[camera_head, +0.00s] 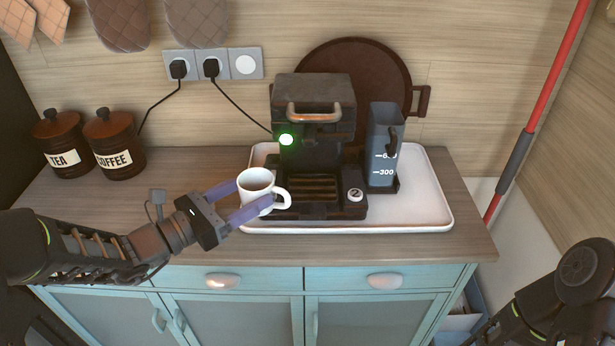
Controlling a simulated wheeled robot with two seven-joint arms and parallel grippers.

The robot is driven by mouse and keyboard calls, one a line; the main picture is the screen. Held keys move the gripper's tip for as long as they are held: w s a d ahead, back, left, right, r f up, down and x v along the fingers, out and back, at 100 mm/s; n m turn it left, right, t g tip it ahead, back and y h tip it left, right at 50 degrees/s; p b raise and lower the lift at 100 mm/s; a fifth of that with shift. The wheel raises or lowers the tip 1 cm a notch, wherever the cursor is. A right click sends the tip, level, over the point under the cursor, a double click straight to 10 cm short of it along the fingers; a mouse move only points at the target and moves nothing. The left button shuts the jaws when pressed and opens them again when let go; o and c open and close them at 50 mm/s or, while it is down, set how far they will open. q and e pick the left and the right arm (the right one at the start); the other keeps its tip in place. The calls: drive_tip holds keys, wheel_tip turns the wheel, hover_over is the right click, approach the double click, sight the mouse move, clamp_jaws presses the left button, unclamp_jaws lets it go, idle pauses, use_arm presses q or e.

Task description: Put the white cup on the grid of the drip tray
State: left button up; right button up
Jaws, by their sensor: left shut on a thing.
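A white cup (257,186) is upright between the two purple fingers of my left gripper (238,202), which is shut on it. Its handle points right, towards the coffee machine (312,115). The drip tray's slotted grid (313,188) is at the foot of the machine, just right of the cup. The cup is over the left front part of the white tray (420,215); I cannot tell whether it touches anything below. My right arm shows at the bottom right, but its gripper is out of the picture.
A water container (384,150) stands right of the machine, and a round knob (355,195) is right of the grid. Tea (60,145) and coffee (113,145) jars stand at the back left. The wooden counter (190,175) is clear between the jars and cup.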

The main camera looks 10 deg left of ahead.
use_arm(q)
drive_tip(key=p+x, duration=0.1)
drive_tip(key=x, duration=1.3)
drive_tip(key=shift+w+d+p, duration=0.2)
drive_tip(key=shift+p, duration=0.1)
wheel_tip(320, 180, down, 4)
drive_tip(key=shift+r, duration=0.25)
drive_tip(key=shift+f, duration=0.15)
drive_tip(key=o, duration=1.7)
drive_tip(key=shift+o, duration=0.2)
